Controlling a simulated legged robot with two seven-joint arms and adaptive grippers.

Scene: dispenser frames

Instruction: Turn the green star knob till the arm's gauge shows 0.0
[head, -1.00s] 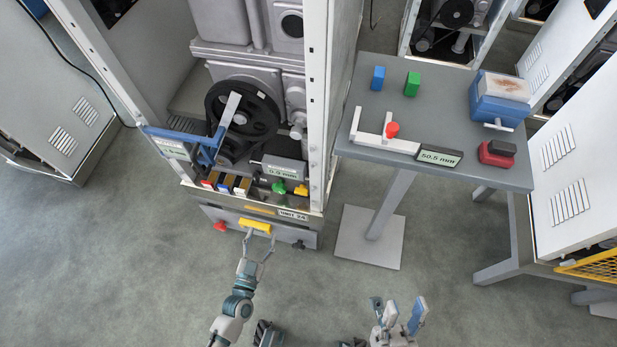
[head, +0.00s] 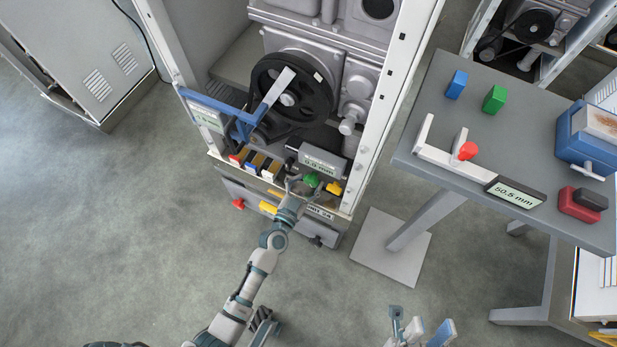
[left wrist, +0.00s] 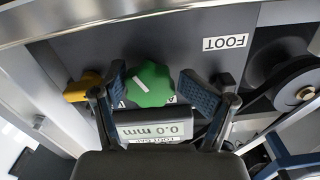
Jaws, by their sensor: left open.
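The green star knob (head: 311,180) is on the machine's lower front ledge, and it shows large in the left wrist view (left wrist: 150,86) with a white line on its face. My left gripper (head: 301,185) is at the knob; in the left wrist view its open blue-padded fingers (left wrist: 158,90) stand on either side of it, with visible gaps. A grey gauge (head: 322,161) behind the knob appears in the wrist view (left wrist: 155,130), upside down, reading about 0.0 mm. The blue arm's display (head: 206,118) is too small to read. My right gripper (head: 420,331) is open and empty at the bottom edge.
A yellow knob (head: 334,188) sits close beside the green one. Red, blue and white blocks (head: 252,165) line the ledge to the left. A black wheel (head: 291,100) is behind. A grey table (head: 530,110) with a 50.5 mm gauge (head: 515,192) stands right.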

